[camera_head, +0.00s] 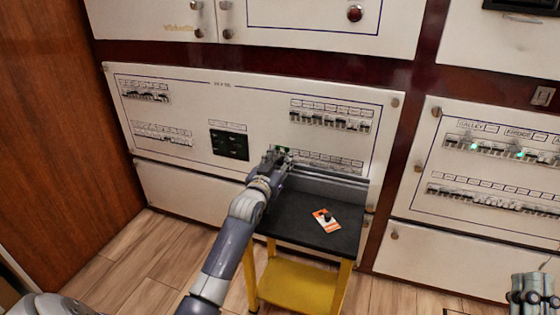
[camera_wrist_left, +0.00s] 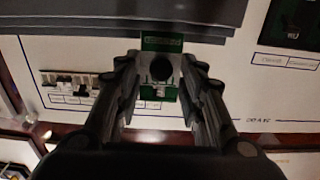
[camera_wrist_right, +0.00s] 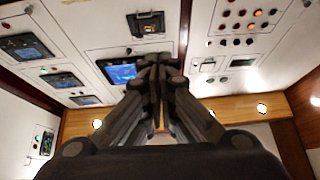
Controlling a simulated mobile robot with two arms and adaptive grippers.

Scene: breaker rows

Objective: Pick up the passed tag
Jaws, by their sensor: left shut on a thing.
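The passed tag, a green and white card with a round black knob, shows in the left wrist view (camera_wrist_left: 160,92) between the fingers of my left gripper (camera_wrist_left: 160,80). The gripper is shut on its knob. In the head view my left gripper (camera_head: 276,158) is at the left end of the grey rack on the black-topped stand, and only a bit of green shows beside it.
An orange and white tag (camera_head: 326,220) with a black knob lies on the black top (camera_head: 290,217) of the yellow-framed stand. A grey rack (camera_head: 330,183) runs along its back edge. Panels with breaker rows (camera_head: 330,116) rise behind. Wood floor (camera_head: 150,262) is clear at left.

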